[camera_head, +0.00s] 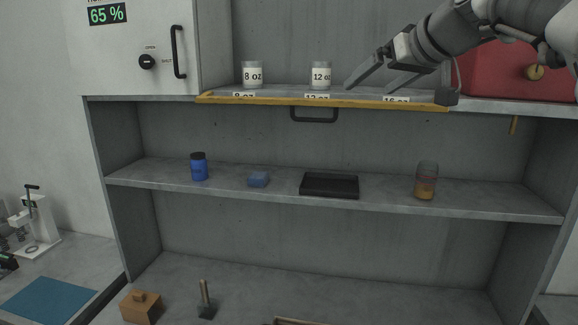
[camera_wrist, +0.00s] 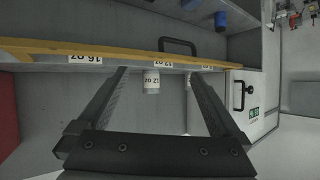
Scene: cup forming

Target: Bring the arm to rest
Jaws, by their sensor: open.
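My gripper (camera_head: 370,80) is open and empty at the upper right of the head view, in front of the top shelf near its 16 oz label. In the wrist view its two fingers (camera_wrist: 160,85) stand wide apart. The 12 oz cup (camera_wrist: 151,82) shows between them, farther off, with nothing touching it. In the head view the 12 oz cup (camera_head: 321,76) and the 8 oz cup (camera_head: 252,75) stand upright on the top shelf behind their labels. No cup is visible at the 16 oz label, which my gripper partly overhangs.
A yellow-edged tray (camera_head: 270,99) with a dark handle (camera_head: 314,115) fronts the top shelf. A red box (camera_head: 510,72) is close to my arm at right. A white cabinet (camera_head: 135,60) stands left. The middle shelf holds a blue jar (camera_head: 199,168), black tray (camera_head: 330,186) and amber jar (camera_head: 426,182).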

